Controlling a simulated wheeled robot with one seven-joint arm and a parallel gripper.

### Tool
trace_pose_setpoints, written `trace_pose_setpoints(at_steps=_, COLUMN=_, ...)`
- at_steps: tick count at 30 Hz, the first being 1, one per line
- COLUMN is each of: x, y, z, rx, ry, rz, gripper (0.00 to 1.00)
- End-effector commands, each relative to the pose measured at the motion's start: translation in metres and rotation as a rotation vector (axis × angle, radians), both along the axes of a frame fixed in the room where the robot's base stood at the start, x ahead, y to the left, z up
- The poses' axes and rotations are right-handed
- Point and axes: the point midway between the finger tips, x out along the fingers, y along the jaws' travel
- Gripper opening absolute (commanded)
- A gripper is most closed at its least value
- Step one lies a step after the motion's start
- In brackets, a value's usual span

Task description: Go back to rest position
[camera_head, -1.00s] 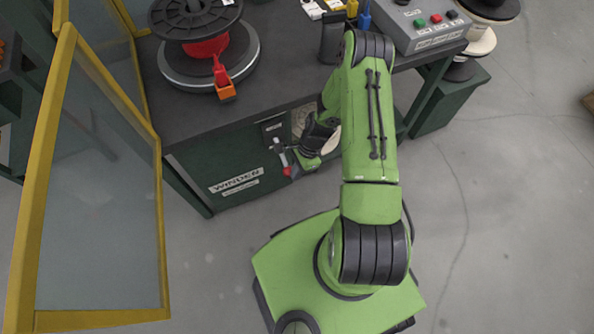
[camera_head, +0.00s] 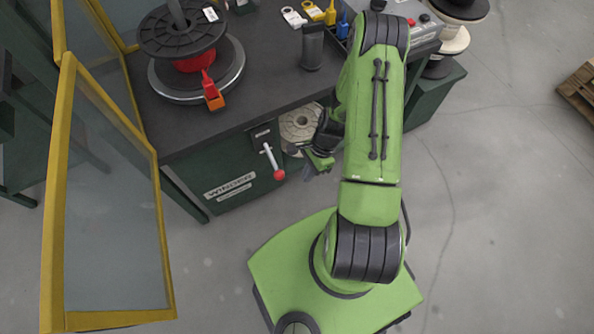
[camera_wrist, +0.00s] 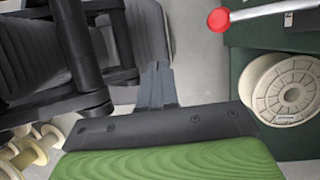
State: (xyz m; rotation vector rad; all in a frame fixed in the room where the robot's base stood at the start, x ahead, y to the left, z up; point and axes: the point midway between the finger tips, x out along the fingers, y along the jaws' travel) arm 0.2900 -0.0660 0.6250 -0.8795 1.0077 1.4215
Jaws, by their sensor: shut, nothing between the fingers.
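My gripper (camera_head: 318,168) is in front of the winder bench, to the right of the red-knobbed lever (camera_head: 271,161) and apart from it. In the wrist view my gripper (camera_wrist: 157,78) has its fingers together with nothing between them. The lever's red ball (camera_wrist: 218,20) shows at the top of the wrist view, clear of the fingers. My arm is bent above my green base, with the forearm reaching over the bench's right part.
A black spool with red wire (camera_head: 183,35) sits on a turntable on the bench (camera_head: 262,75). A pale spool (camera_head: 302,124) stands below the bench top near my gripper. A yellow-framed glass door (camera_head: 112,200) stands open at left. Open floor lies to the right.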

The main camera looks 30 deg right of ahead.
Motion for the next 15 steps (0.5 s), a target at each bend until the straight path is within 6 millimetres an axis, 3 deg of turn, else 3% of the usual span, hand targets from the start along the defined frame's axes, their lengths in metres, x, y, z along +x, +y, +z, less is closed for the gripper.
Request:
trace_pose_setpoints(at_steps=4, x=-0.0104, y=-0.0066, z=0.0155, rx=0.001, ry=0.0, rz=0.0, gripper=0.0)
trace_pose_setpoints(at_steps=15, x=-0.0126, y=-0.0083, z=0.0166, rx=0.0, ry=0.0, rz=0.001, gripper=0.0)
